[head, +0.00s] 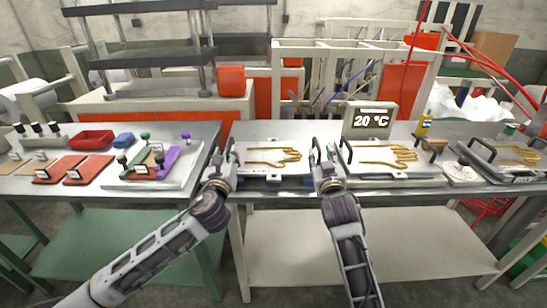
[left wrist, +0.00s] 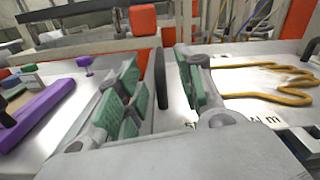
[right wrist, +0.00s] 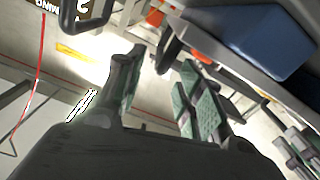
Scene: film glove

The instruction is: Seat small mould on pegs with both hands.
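The small mould (head: 262,171), a pale plate with a tan hand outline, is level in the centre of the head view. It also shows in the left wrist view (left wrist: 235,82). Blue blocks (right wrist: 262,40) show under its edge. My left gripper (head: 226,150) is at its left end, fingers apart on either side of an upright black handle (left wrist: 161,78). My right gripper (head: 322,150) is at its right end, fingers apart, with a dark handle (right wrist: 168,48) near the fingertips. Pegs are hidden, and I cannot tell whether the mould touches them.
A second hand-outline mould (head: 395,175) stands close on the right, below a 20 °C display (head: 370,120). A third (head: 510,153) lies at far right. The metal bench is clear behind the small mould.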

